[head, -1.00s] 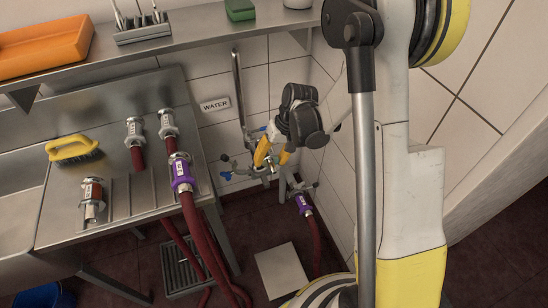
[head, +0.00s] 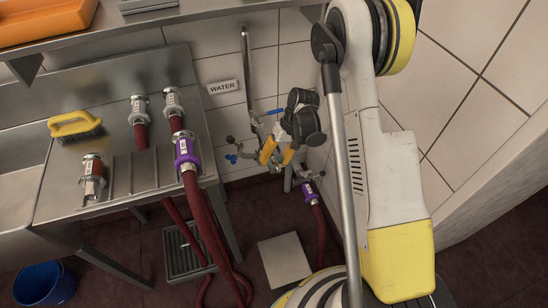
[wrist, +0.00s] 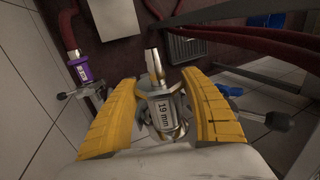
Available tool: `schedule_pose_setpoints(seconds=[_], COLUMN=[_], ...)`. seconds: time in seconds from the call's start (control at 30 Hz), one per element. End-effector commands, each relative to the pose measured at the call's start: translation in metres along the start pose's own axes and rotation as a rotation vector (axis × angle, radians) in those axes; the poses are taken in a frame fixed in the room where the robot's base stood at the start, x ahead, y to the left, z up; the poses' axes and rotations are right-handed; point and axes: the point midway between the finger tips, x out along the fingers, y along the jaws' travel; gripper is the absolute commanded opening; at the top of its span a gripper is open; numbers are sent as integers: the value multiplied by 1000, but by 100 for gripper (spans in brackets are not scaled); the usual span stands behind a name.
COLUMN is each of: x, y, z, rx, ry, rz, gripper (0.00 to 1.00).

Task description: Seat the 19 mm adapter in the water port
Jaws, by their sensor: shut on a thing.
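My gripper (wrist: 160,110) is shut on the 19 mm adapter (wrist: 162,118), a metal fitting with a white "19 mm" label and a narrower spout pointing away from the wrist. In the head view, my gripper (head: 277,152) is at the wall pipework below the WATER sign (head: 223,87); the adapter is largely hidden there by the yellow fingers. The pipework (head: 249,153) has a blue valve handle (head: 232,158). In the wrist view, a dark lever (wrist: 275,122) is right of the fingers. I cannot tell whether the adapter touches the water port.
A purple-collared hose (head: 310,192) is on a fitting just right of my gripper. The steel bench (head: 120,190) at left holds several hose ends, another fitting (head: 93,172) and a yellow brush (head: 75,124). A shelf (head: 200,20) runs above; a floor drain (head: 185,255) lies below.

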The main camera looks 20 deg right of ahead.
Motion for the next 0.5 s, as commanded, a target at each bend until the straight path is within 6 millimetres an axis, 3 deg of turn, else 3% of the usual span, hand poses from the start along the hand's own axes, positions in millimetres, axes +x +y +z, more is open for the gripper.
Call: schedule_pose_setpoints(seconds=[0.2,0.5], x=[24,41], y=[9,15], z=[0,-1], rx=[0,0], ry=[0,0], rz=[0,1], gripper=[13,13])
